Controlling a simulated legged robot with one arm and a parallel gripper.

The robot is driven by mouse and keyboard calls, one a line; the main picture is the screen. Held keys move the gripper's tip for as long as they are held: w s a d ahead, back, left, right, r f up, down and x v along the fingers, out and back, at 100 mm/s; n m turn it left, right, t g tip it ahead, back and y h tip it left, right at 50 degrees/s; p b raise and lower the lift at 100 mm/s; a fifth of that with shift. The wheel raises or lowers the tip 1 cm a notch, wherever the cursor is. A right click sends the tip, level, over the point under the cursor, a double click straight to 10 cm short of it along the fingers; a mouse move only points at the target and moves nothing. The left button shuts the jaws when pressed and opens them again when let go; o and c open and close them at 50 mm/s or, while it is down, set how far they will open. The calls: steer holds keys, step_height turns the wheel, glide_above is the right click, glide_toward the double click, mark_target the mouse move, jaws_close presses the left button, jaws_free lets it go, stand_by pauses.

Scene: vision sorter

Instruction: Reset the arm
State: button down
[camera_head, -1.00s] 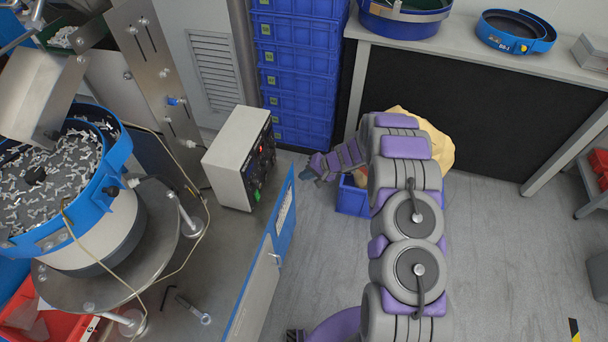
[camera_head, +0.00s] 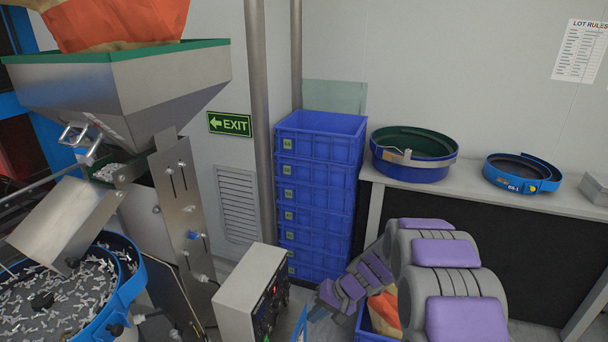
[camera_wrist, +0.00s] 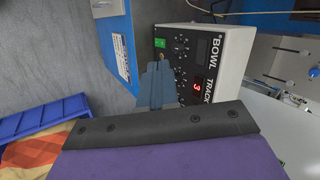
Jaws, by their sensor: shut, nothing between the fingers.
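My arm, grey with purple pads, comes up from the bottom right of the head view and bends down toward the left. My gripper (camera_head: 318,312) is low in that view, just right of the grey control box (camera_head: 238,306). In the wrist view my gripper (camera_wrist: 154,68) shows as slim blue-grey fingers closed together with nothing between them. The control box (camera_wrist: 228,52), with knobs and a red digit, stands beyond and to the right of the fingertips. I cannot tell the exact gap between them.
A blue crate (camera_wrist: 72,104) holding an orange and tan sack (camera_wrist: 35,150) is on the floor beside my arm. Stacked blue crates (camera_head: 318,195) stand behind. A bench (camera_head: 460,195) with bowls is at right. A bowl feeder (camera_head: 125,290) of metal parts and a hopper (camera_head: 150,85) fill the left.

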steer(key=s+r+n+g+h, duration=0.1)
steer(key=s+r, duration=0.7)
steer(key=s, duration=0.2)
steer(key=s+d+r+h, duration=0.2)
steer(key=s+d, duration=0.1)
steer(key=s, duration=0.6)
steer(key=s+d+r+h, duration=0.2)
steer(key=s+d+r, duration=0.1)
steer(key=s, duration=0.6)
steer(key=s+d+r+g+h, duration=0.1)
steer(key=s+d+r+h, duration=0.1)
steer(key=s, duration=0.8)
steer(key=d+r, duration=0.1)
steer(key=d, duration=0.1)
steer(key=shift+d+r+n, duration=0.2)
steer(key=shift+d+n, duration=0.1)
steer(key=shift+d, duration=0.05)
steer(key=shift+w+a, duration=0.1)
steer(key=shift+w, duration=0.05)
